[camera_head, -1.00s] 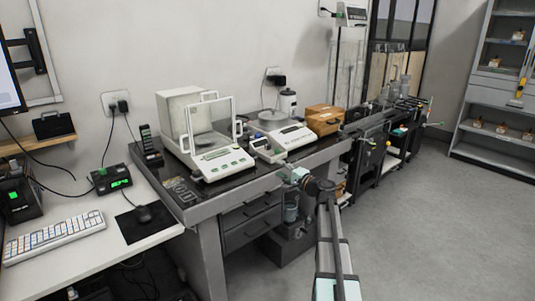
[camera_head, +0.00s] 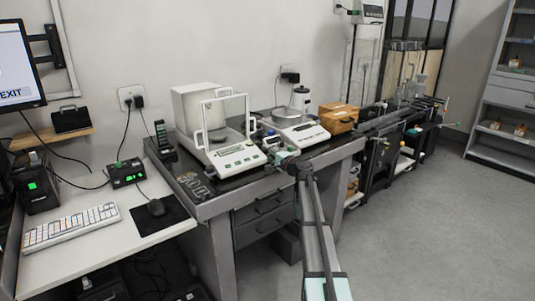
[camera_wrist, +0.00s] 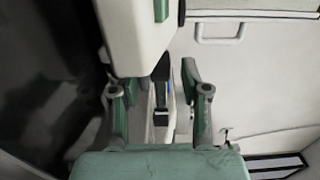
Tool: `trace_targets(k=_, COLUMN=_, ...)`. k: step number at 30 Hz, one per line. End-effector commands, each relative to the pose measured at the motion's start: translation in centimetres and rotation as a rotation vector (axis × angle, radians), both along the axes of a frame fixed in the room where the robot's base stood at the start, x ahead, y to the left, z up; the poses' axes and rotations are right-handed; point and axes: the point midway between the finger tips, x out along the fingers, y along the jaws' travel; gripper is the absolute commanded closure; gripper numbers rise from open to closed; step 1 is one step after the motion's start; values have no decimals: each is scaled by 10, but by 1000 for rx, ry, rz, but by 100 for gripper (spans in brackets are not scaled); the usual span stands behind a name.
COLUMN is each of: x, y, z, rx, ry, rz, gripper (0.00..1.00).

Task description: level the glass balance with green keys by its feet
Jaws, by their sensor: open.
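The glass balance with green keys (camera_head: 236,158) stands on the dark-topped table, with its glass draft shield and white frame above the key panel. My gripper (camera_head: 283,154) is beside its right front corner, partly hidden by my own arm. In the wrist view my gripper (camera_wrist: 157,100) is open, with a finger on each side. A white body with a green strip (camera_wrist: 135,35) fills the upper middle, probably the balance. A dark upright part (camera_wrist: 161,95) shows between the fingers, perhaps a foot; I cannot tell whether they touch it. The balance's level indicator cannot be made out.
A small instrument (camera_head: 269,141) stands close to the balance's right side. A second white scale (camera_head: 303,132) and a brown box (camera_head: 339,117) stand further right. A handset (camera_head: 161,134) stands left of the balance.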

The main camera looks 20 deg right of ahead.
Motion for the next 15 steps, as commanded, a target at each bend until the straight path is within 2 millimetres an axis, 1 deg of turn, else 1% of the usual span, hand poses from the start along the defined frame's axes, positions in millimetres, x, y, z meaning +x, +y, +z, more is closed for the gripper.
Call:
trace_targets(k=3, x=6, y=1, z=0, rx=0, ry=0, rz=0, gripper=54)
trace_targets(k=12, x=7, y=2, z=0, rx=0, ry=0, rz=0, gripper=54)
trace_targets(k=14, x=7, y=2, z=0, rx=0, ry=0, rz=0, gripper=75)
trace_targets(k=15, x=7, y=2, z=0, rx=0, ry=0, rz=0, gripper=89)
